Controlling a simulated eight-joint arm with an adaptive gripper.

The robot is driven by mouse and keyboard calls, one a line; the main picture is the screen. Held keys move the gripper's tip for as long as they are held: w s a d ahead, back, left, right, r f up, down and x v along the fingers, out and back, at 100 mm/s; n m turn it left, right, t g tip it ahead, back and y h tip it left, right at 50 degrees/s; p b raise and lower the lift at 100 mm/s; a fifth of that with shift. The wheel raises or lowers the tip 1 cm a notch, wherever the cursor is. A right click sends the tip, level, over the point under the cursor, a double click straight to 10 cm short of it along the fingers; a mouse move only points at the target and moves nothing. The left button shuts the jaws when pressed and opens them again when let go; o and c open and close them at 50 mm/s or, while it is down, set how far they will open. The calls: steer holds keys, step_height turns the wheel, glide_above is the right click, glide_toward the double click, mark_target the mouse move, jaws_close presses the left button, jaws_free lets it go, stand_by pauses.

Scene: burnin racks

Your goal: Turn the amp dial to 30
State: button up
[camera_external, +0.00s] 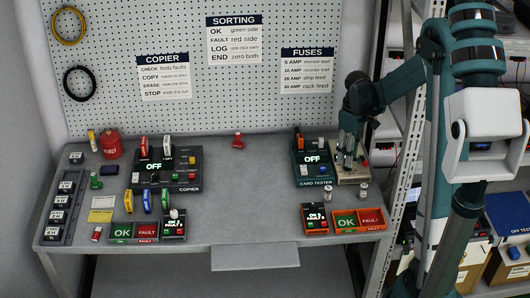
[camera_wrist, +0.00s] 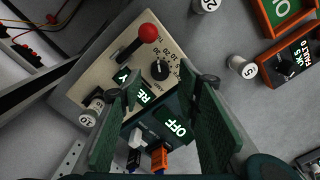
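The amp dial (camera_wrist: 160,70) is a small black knob on a beige box (camera_wrist: 185,52) in the wrist view, with numbers printed around it. I cannot tell for sure which number it points to. A lever with a red ball top (camera_wrist: 147,34) stands beside it on the same box. My gripper (camera_wrist: 168,88) is open, its two green fingers spread and empty, with the dial just beyond the gap between the fingertips. The fingers hide part of a lit display. In the external view my gripper (camera_external: 347,152) is over the beige box (camera_external: 348,179), and the dial is hidden.
The card tester (camera_external: 313,170) showing OFF stands left of the box. White canisters marked 10 (camera_wrist: 92,112), 5 (camera_wrist: 243,67) and 20 (camera_wrist: 206,5) are close by. An orange OK and FAULT tray (camera_external: 358,229) is in front. The middle of the bench is clear.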

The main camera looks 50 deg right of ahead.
step_height(320, 180, up, 9)
steer(key=shift+f, duration=0.15)
stand_by(0.4)
steer(key=shift+a, duration=0.1)
stand_by(0.4)
steer(key=s+a+r+t+h, duration=0.15)
steer(key=a+r, duration=0.25)
steer(key=a, duration=0.7)
steer(key=s+a+r+t, duration=0.15)
steer(key=a+r, duration=0.25)
steer(key=a, duration=0.8)
steer(key=s+a+t, duration=0.2)
steer(key=s+a, duration=0.2)
steer(key=a, duration=0.4)
steer(key=s+a+t+y, duration=0.1)
steer(key=s+a, duration=0.3)
steer(key=a, duration=0.5)
steer(key=shift+s+a+m+t, duration=0.15)
steer(key=shift+s+m+t, duration=0.2)
steer(key=shift+t, duration=0.25)
